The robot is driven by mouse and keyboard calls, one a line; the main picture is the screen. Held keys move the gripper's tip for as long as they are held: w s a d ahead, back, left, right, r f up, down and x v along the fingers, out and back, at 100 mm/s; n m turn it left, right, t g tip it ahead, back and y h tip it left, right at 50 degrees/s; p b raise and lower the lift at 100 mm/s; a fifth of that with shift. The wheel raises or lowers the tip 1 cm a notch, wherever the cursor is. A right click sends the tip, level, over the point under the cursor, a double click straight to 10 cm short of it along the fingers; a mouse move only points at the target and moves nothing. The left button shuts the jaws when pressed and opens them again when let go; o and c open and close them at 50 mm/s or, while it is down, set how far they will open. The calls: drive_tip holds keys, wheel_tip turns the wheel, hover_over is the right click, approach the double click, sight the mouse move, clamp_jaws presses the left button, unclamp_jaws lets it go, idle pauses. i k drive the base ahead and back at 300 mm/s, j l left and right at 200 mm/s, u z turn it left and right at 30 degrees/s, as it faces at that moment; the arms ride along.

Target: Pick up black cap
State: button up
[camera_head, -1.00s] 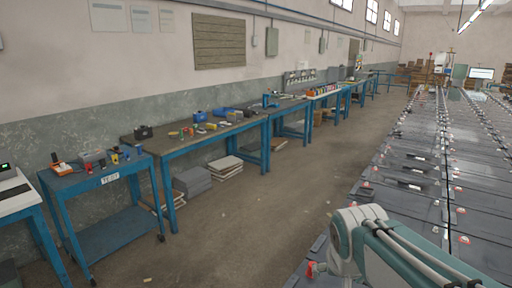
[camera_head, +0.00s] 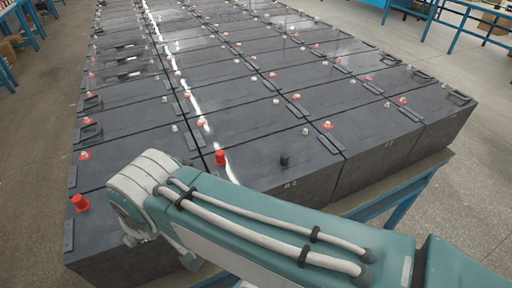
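Two red caps stand on nearby batteries, one in the middle (camera_head: 220,158) and one at the left (camera_head: 79,203). Rows of dark grey batteries (camera_head: 240,92) fill a blue-framed table (camera_head: 398,208). Bare floor (camera_head: 478,130) lies to the right; blue benches stand at the back right.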

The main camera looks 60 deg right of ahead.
sight(284, 157)
drive_tip(key=k+z, duration=0.2)
drive_tip(key=z, duration=0.85)
drive_tip(key=i+z, duration=0.15)
drive_tip(key=z, duration=0.95)
